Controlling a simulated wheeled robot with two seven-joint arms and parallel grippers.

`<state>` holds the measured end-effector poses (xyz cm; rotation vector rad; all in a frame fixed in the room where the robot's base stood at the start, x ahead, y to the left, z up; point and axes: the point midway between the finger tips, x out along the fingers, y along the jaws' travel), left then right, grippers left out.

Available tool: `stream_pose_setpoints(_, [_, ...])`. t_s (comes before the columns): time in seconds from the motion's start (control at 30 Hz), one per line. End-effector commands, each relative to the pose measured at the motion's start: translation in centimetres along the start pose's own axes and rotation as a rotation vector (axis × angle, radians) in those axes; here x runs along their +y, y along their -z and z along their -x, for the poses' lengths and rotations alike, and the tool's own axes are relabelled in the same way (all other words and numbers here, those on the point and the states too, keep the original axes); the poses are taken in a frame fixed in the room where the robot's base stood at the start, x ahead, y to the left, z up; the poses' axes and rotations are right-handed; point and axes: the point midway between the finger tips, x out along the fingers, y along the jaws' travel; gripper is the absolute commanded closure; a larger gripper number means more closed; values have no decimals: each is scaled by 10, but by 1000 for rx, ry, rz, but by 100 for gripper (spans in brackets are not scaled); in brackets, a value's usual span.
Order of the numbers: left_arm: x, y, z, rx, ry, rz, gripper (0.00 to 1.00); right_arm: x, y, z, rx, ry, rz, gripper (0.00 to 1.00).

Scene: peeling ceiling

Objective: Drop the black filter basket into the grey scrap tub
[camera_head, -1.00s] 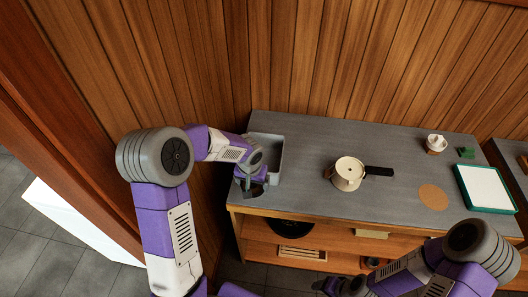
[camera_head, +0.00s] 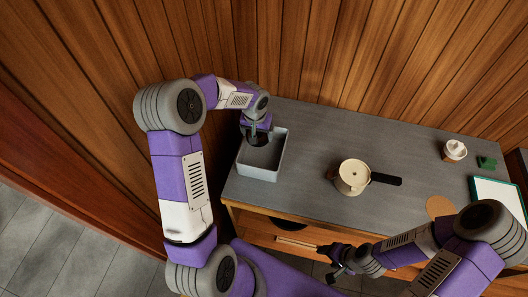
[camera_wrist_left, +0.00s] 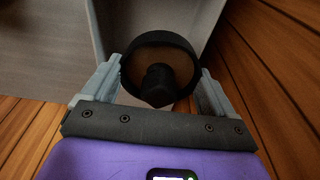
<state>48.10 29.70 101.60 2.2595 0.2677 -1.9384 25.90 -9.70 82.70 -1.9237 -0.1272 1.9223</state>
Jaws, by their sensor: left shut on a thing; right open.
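The black filter basket (camera_wrist_left: 161,42) is between the fingers of my left gripper (camera_wrist_left: 161,85) in the left wrist view, which is shut on it. In the head view my left gripper (camera_head: 257,137) is over the back left part of the grey scrap tub (camera_head: 258,172), and the basket shows only as a dark shape under it. The tub's wall (camera_wrist_left: 96,30) also shows behind the basket in the left wrist view. My right gripper (camera_head: 330,263) is open and empty, in front of the counter's front edge.
A cream pot with a black handle (camera_head: 353,177) stands mid-counter. A cork disc (camera_head: 438,206), a small white-topped cup (camera_head: 454,150), a green item (camera_head: 487,162) and a white, green-edged tray (camera_head: 497,190) are to the right. The wood wall rises behind the counter.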

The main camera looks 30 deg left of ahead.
Motion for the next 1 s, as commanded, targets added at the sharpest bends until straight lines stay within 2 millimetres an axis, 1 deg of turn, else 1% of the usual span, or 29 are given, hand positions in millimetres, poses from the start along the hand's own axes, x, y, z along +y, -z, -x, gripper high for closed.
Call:
stream_pose_setpoints(0.03, [0,-2,-10,-1,0,0,57,3,0,-7,0,0,0,36])
stream_pose_setpoints(0.2, [0,-5,-31,-3,0,2,57,8,1,-20,0,0,0,36])
stream_pose_setpoints(0.3, [0,-7,-40,-2,0,0,57,10,2,-26,1,0,0,36])
stream_pose_setpoints(0.4, [0,-7,-44,-1,0,0,57,10,2,-28,1,0,0,36])
stream_pose_setpoints(0.67, [0,-7,-44,-1,-1,0,57,10,2,-27,1,0,0,36])
stream_pose_setpoints(0.7, [0,-7,-44,0,-1,0,7,10,2,-27,1,0,0,36])
stream_pose_setpoints(0.73, [0,-7,-44,-1,0,1,2,10,2,-27,1,0,0,36])
stream_pose_setpoints(0.77, [0,-7,-44,-1,0,1,0,10,2,-27,1,0,0,36])
stream_pose_setpoints(1.0, [0,-7,-42,0,0,1,0,10,2,-27,1,0,0,36])
